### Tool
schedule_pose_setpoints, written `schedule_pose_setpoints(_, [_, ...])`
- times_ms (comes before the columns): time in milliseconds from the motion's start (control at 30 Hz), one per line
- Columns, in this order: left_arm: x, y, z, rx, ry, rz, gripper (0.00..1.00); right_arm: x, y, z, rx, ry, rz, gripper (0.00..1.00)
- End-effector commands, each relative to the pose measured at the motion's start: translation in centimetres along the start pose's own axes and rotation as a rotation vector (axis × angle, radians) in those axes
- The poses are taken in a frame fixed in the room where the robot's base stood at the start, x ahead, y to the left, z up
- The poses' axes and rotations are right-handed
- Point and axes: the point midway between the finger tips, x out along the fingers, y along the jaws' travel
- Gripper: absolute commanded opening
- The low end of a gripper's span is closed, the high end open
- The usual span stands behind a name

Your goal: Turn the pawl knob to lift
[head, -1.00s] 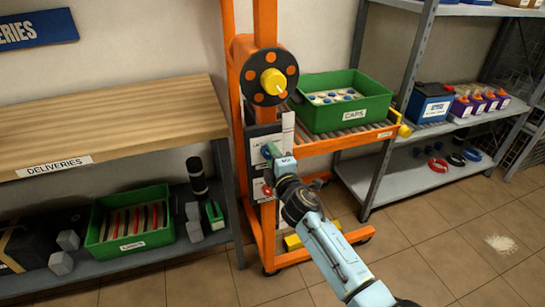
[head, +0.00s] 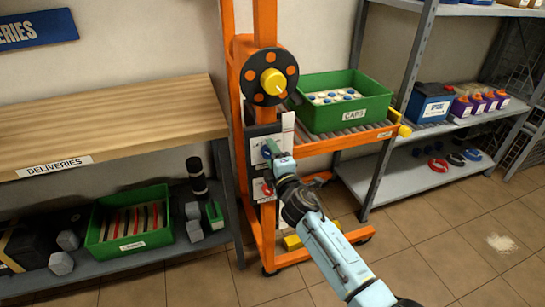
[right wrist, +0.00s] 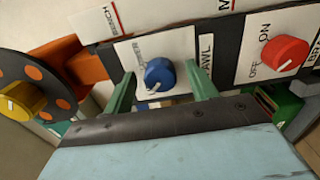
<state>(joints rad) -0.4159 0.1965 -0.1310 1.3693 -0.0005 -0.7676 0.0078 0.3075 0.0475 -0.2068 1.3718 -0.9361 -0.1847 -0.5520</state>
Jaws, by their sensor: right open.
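The pawl knob (right wrist: 160,74) is a round blue knob on a white plate, with a white pointer mark on its lower part in the right wrist view. A label reading "AWL" stands beside it, its start hidden by a finger. My right gripper (right wrist: 162,84) is open, with one green finger on each side of the blue knob; I cannot tell whether they touch it. In the head view the right gripper (head: 272,152) is at the panel (head: 261,136) on the orange lift and covers most of the knob. My left gripper is not in view.
A red ON/OFF knob (right wrist: 286,53) sits close by on the same panel. A dark wheel with a yellow hub (head: 273,81) is above the panel. A green CAPS bin (head: 345,100) stands on the roller platform. The wooden bench (head: 110,120) is at left.

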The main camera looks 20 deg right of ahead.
Motion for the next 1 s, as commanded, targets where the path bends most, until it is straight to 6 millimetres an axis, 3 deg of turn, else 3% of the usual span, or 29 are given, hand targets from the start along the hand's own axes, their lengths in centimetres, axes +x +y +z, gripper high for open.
schedule_pose_setpoints(267, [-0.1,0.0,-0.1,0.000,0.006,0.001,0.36,-0.8,0.0,0.0,0.001,0.000,-0.001,0.57])
schedule_pose_setpoints(667, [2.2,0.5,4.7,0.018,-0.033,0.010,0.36,-8.5,0.0,0.0,0.000,0.000,-0.003,0.57])
schedule_pose_setpoints(800, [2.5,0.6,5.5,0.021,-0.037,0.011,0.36,-11.0,0.0,0.0,0.001,-0.001,-0.002,0.57])
schedule_pose_setpoints(1000, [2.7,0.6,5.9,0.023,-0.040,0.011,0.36,-13.0,0.0,0.0,0.001,0.000,0.000,0.57])
